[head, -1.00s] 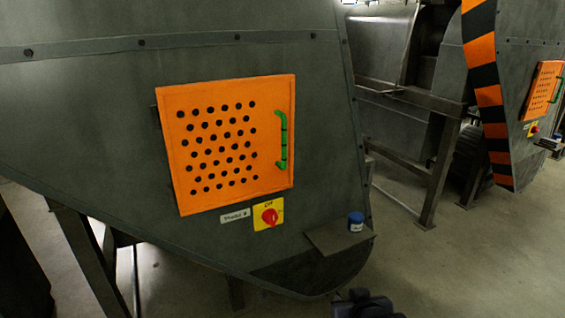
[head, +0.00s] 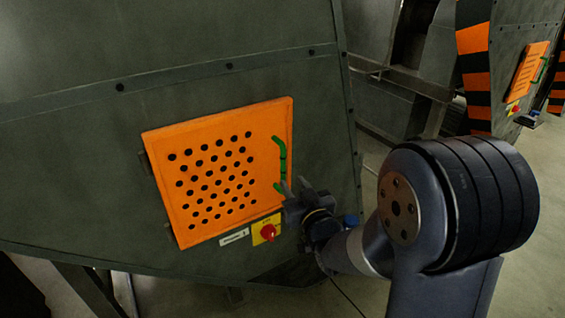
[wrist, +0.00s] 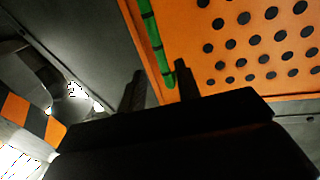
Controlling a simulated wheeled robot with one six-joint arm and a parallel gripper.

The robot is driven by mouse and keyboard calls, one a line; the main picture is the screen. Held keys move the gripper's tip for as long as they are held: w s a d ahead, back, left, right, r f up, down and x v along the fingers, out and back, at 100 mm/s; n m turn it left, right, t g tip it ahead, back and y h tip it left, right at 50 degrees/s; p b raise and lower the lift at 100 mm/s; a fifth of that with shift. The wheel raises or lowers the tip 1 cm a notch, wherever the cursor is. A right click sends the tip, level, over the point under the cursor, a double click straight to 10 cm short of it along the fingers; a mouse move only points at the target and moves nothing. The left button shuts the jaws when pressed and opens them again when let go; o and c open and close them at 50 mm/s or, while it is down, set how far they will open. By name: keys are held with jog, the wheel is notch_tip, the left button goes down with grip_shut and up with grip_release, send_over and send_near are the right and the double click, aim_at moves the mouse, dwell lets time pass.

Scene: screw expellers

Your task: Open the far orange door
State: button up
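The near orange door (head: 180,225), a perforated panel with a green handle (head: 280,160) on its right side, looks shut on the grey machine. A farther orange door (head: 527,78) is on the machine at right, also apparently shut, with a green handle (head: 543,68). My gripper (head: 294,186) is at the lower end of the near door's handle. In the wrist view, its two fingers (wrist: 158,82) are apart, with the lower end of the green handle (wrist: 154,40) near the gap between them. Whether they touch it cannot be told.
A yellow plate with a red switch (head: 267,231) sits below the near door, beside a white label (head: 234,237). A striped orange-black edge (head: 475,70) and metal frames stand at right. Floor shows at far right.

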aim_at(284, 169)
jog(key=p+x, duration=0.2)
jog(key=x, duration=0.6)
jog(key=shift+w, duration=0.15)
jog(key=shift+c, duration=0.3)
grip_shut()
